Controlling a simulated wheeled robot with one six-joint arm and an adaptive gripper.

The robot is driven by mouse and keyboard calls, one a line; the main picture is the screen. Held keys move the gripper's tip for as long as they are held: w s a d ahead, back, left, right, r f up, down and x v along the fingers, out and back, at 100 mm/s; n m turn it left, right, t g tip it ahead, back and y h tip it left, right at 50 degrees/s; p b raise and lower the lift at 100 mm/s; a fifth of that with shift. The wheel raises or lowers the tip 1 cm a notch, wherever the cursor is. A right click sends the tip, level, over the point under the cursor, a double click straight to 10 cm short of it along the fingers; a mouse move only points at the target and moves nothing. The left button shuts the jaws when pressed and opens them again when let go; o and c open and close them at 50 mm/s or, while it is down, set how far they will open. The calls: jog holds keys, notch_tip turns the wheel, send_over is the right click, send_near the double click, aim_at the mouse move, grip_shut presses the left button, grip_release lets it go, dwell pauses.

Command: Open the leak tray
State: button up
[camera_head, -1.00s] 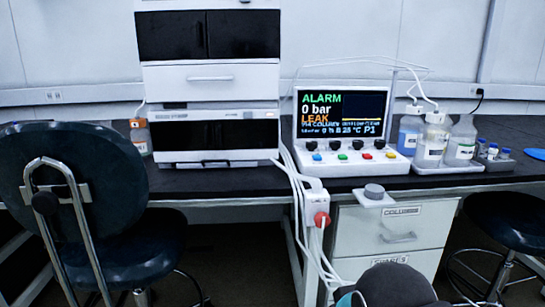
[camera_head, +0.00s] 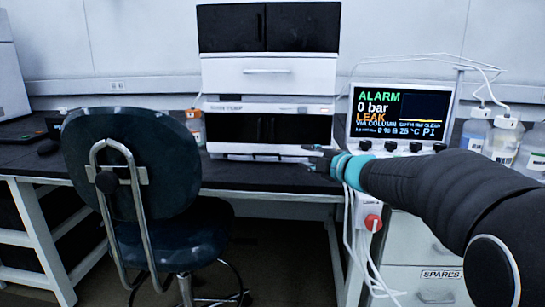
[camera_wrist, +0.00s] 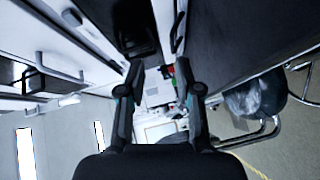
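The chromatography stack stands on the dark bench, and its lowest part is a white strip with a small dark handle at the base, which looks like the leak tray (camera_head: 232,149). It looks shut. My gripper (camera_head: 312,156) reaches in from the right, at the right end of that strip in the head view. I cannot tell whether it touches. In the wrist view my gripper (camera_wrist: 160,70) has its two fingers apart, with nothing clearly between them. The tray cannot be made out for certain in the wrist view.
A dark chair (camera_head: 135,165) stands before the bench at left. The alarm screen (camera_head: 402,112) reads LEAK, with bottles (camera_head: 503,140) to its right. A white box with a red knob (camera_head: 372,222) and cables hang below the bench edge. Drawers (camera_head: 425,272) stand under my arm.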

aim_at(268, 154)
jog(key=shift+w+a+f+n+g+y, duration=0.2)
jog(key=shift+a+f+n+g+y, duration=0.55)
jog(key=shift+a+n, duration=0.2)
jog(key=shift+w+a+f, duration=0.1)
jog(key=shift+w+a, duration=0.05)
jog(key=shift+a, duration=0.05)
jog(key=x, duration=1.3)
jog(key=shift+w+a, duration=0.1)
jog(key=shift+a, duration=0.05)
grip_shut()
